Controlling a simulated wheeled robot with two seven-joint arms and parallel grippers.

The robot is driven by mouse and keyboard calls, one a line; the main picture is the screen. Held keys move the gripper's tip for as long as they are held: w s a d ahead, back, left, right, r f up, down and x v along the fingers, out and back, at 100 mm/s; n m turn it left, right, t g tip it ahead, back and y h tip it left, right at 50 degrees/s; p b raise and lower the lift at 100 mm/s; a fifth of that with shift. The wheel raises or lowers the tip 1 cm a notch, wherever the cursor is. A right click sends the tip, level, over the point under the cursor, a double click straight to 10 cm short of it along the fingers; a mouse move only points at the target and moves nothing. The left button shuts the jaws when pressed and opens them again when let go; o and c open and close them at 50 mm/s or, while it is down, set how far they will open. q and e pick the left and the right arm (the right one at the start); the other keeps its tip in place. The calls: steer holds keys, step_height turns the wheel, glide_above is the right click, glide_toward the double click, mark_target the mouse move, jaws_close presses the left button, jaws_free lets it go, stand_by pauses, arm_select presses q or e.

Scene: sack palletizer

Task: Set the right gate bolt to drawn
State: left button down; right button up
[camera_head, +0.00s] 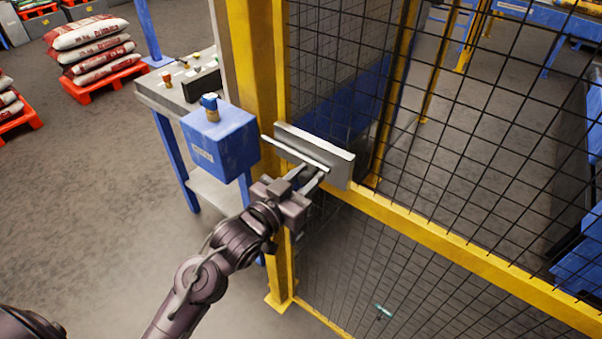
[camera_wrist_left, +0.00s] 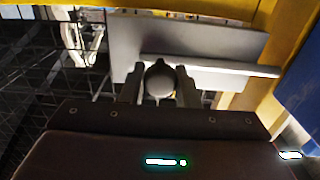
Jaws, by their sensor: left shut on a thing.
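The gate bolt (camera_head: 290,150) is a light metal rod lying along a grey plate (camera_head: 325,152) on the yellow gate frame. In the left wrist view the bolt (camera_wrist_left: 220,68) runs across the plate (camera_wrist_left: 190,42), and a round dark knob (camera_wrist_left: 160,80) stands out from it. My left gripper (camera_head: 308,180) is at the plate, and in its wrist view its fingers (camera_wrist_left: 160,92) are shut on the knob, one on each side. The bolt's far end reaches past the plate toward the yellow post. My right gripper is not in view.
A yellow post (camera_head: 257,60) stands left of the plate, and a yellow rail (camera_head: 450,238) with black mesh extends right. A blue box (camera_head: 220,143) with a knob on top is close left of my gripper.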

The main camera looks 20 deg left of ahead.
arm_select(q)
steer(key=d, duration=0.2)
steer(key=s+d, duration=0.1)
steer(key=shift+s+d, duration=0.2)
steer(key=shift+d, duration=0.3)
steer(key=shift+w+a+f, duration=0.1)
steer(key=shift+a, duration=0.25)
steer(key=c, duration=1.5)
jaws_free()
steer(key=shift+d, duration=0.1)
steer(key=o, duration=0.4)
steer(key=shift+d, duration=0.25)
steer(key=shift+a, duration=0.1)
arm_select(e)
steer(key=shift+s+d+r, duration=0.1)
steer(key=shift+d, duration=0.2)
arm_select(q)
steer(key=shift+a, duration=0.1)
